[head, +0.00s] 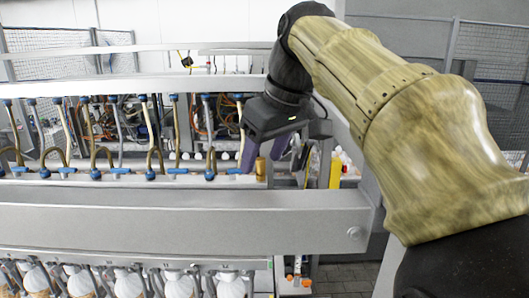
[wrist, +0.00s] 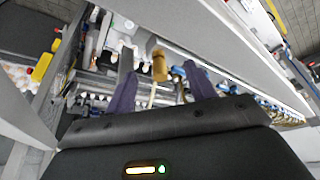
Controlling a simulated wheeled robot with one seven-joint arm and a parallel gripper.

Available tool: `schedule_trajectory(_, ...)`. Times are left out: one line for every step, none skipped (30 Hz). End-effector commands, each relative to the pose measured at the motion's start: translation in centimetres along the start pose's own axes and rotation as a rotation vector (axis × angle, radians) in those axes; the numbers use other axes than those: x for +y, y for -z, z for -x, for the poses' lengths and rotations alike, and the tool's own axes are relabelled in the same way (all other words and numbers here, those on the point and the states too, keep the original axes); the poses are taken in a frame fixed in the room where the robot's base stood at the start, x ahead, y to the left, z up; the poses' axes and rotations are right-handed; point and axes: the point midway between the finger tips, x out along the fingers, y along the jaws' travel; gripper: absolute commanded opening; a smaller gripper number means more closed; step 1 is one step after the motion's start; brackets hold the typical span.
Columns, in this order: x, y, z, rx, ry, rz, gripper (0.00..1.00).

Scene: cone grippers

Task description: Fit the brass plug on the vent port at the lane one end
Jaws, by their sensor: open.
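A small brass cylinder (head: 261,168), which looks like the brass plug, stands upright at the right end of the row of blue fittings on the grey rail. It also shows in the wrist view (wrist: 160,67), in the gap between my fingers. My gripper (head: 262,159) has purple fingers pointing down at the cylinder. In the wrist view my gripper (wrist: 158,57) is open, with a finger on each side of the cylinder and visible space around it. I cannot tell whether the fingers reach down around it. I cannot make out the vent port.
Several blue fittings (head: 209,174) with hoses line the grey rail (head: 180,220) to the left. A yellow upright block (head: 335,170) stands close to the right of my gripper. White capped items hang below the rail.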

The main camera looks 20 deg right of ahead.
Motion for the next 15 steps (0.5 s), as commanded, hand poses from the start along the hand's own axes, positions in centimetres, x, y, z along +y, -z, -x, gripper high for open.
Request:
schedule_trajectory(0.0,0.0,0.0,0.0,0.0,0.0,0.55)
schedule_trajectory(0.0,0.0,0.0,0.0,0.0,0.0,0.55)
schedule_trajectory(0.0,0.0,0.0,0.0,0.0,0.0,0.55)
schedule_trajectory(0.0,0.0,0.1,0.0,0.0,0.0,0.55)
schedule_trajectory(0.0,0.1,0.1,0.0,0.0,0.0,0.55)
schedule_trajectory(0.0,0.1,0.3,0.0,0.0,0.0,0.55)
schedule_trajectory(0.0,0.2,0.4,0.0,0.0,0.0,0.55)
schedule_trajectory(0.0,0.2,0.5,0.0,0.0,0.0,0.55)
schedule_trajectory(0.0,0.3,0.7,0.0,0.0,0.0,0.55)
schedule_trajectory(0.0,0.3,0.8,0.0,0.0,0.0,0.55)
schedule_trajectory(0.0,0.4,0.9,0.0,0.0,0.0,0.55)
schedule_trajectory(0.0,0.5,1.1,0.0,0.0,0.0,0.55)
schedule_trajectory(0.0,0.5,1.2,0.0,0.0,0.0,0.55)
schedule_trajectory(0.0,0.5,1.3,0.0,0.0,0.0,0.55)
schedule_trajectory(0.0,0.6,1.5,0.0,0.0,0.0,0.55)
